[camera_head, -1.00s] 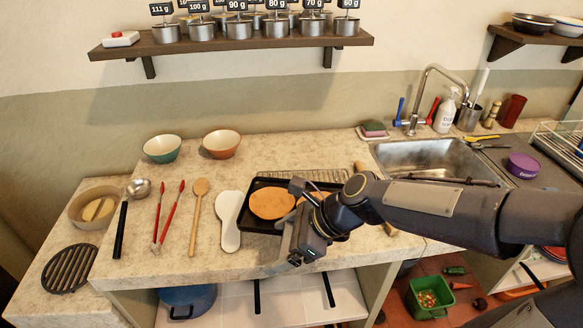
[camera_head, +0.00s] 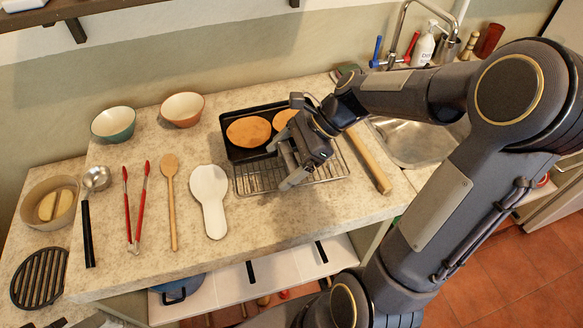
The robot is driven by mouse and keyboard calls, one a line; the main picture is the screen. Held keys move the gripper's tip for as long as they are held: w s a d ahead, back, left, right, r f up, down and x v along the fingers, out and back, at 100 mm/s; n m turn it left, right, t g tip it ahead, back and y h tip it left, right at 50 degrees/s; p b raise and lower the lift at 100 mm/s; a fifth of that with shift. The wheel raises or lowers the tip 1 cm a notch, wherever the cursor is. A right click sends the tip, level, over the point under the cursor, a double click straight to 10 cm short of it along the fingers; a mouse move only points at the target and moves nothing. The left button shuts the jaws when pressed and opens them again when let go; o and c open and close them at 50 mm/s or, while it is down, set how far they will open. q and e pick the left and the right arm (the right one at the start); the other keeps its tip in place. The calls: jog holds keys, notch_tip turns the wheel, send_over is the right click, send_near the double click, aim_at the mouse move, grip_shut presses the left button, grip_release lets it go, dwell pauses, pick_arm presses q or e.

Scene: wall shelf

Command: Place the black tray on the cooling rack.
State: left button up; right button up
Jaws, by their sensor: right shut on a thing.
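The black tray (camera_head: 236,154) holds flat round orange-brown pieces (camera_head: 248,131). It shows in the head view behind the front part of the wire cooling rack (camera_head: 262,182) and overlaps the rack's back part in the picture. Whether the tray touches the rack or hangs above it I cannot tell. My right gripper (camera_head: 287,160) is at the tray's right front side, shut on the tray; the hand hides that edge and part of the rack. My left gripper is not clearly in view.
A wooden rolling pin (camera_head: 370,162) lies right of the rack, near the sink (camera_head: 415,143). A white spoon rest (camera_head: 209,198), wooden spoon (camera_head: 170,200) and red tongs (camera_head: 134,205) lie to the left. Two bowls (camera_head: 182,109) (camera_head: 113,123) stand behind. The counter front is mostly clear.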

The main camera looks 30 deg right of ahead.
jog(key=d+f, duration=0.1)
jog(key=w+f, duration=0.1)
jog(key=d+f, duration=0.1)
jog(key=f, duration=0.1)
jog(key=shift+w+d, duration=0.3)
jog(key=shift+d, duration=0.05)
jog(key=f, duration=0.3)
jog(key=shift+w+d+f, duration=0.15)
jog(key=shift+d+f, duration=0.1)
jog(key=shift+f, duration=0.1)
jog(key=o, duration=1.1)
jog(key=v, duration=1.1)
jog(key=s+a+n+t+h, duration=0.1)
jog(key=s+a+n, duration=0.3)
jog(key=s+n, duration=0.1)
jog(key=s+a+r+n+t+h, duration=0.1)
jog(key=s+a+n+h, duration=0.1)
jog(key=s+a+n, duration=0.2)
jog(key=s+a+n+t+h, duration=0.1)
jog(key=s+a+n, duration=0.3)
jog(key=n, duration=0.6)
jog(key=shift+s+a+r+h, duration=0.1)
jog(key=shift+s+a+h, duration=0.1)
jog(key=shift+s, duration=0.2)
jog(key=shift+s+a+r+h, duration=0.1)
jog(key=shift+s+r+h, duration=0.1)
jog(key=shift+s, duration=0.2)
